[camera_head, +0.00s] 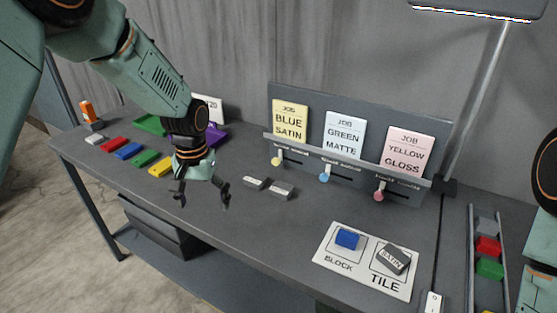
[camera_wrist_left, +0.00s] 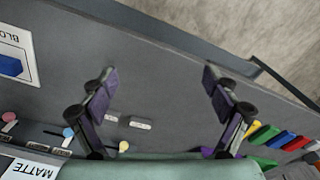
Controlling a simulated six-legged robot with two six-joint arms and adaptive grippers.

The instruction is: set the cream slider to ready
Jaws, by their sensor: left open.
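The cream slider knob (camera_head: 277,161) sits on the front panel under the blue satin job card (camera_head: 289,121). It also shows in the left wrist view (camera_wrist_left: 124,146), near the lower edge. The labels beside its slot are too small to read. My left gripper (camera_head: 204,196) is open and empty above the table, to the left of the slider and nearer the front edge. My right gripper is out of view.
A blue knob (camera_head: 324,177) and a pink knob (camera_head: 379,196) follow to the right on the panel (camera_head: 350,108). Two grey tiles (camera_head: 281,191) lie in front. Coloured blocks (camera_head: 128,151) lie left. A white mat (camera_head: 338,267) holds a blue block and a tile.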

